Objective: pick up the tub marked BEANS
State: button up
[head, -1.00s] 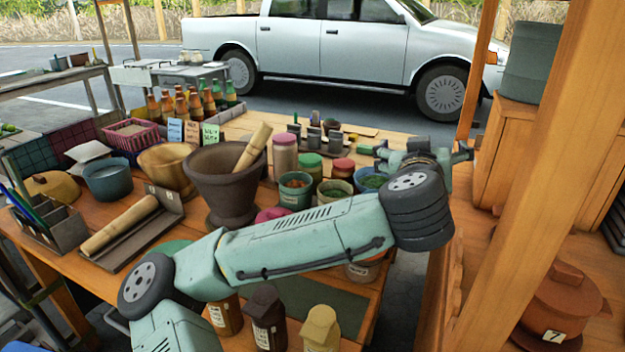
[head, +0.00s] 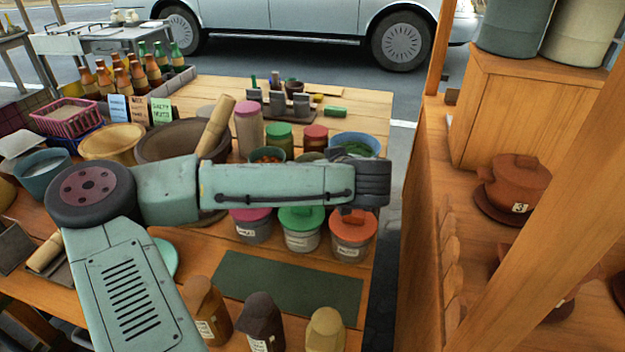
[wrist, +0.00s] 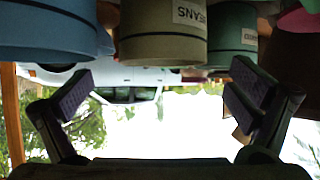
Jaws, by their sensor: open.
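The tub marked BEANS (wrist: 163,28) is olive, and its label reads upside down in the wrist view. In the head view only a bit of its rim (head: 311,157) shows behind my arm. My gripper (wrist: 165,92) is open and empty in the wrist view, one finger to each side of the tub. The tub lies beyond the fingertips in the picture's upper part; I cannot tell the exact gap. In the head view my gripper is hidden behind my arm.
A blue tub (wrist: 50,35) and a dark green tub (wrist: 232,38) flank it closely. Lidded jars (head: 248,128) stand behind, and pink, green and orange-lidded tubs (head: 301,238) in front. A dark green mat (head: 288,285) lies bare. A wooden post (head: 535,235) rises at right.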

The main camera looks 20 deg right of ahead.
jog(key=x, duration=0.4)
jog(key=shift+w+a+f, duration=0.1)
jog(key=shift+w+f, duration=0.1)
jog(key=shift+w, duration=0.15)
jog(key=shift+c, duration=0.6)
jog(key=c, duration=1.4)
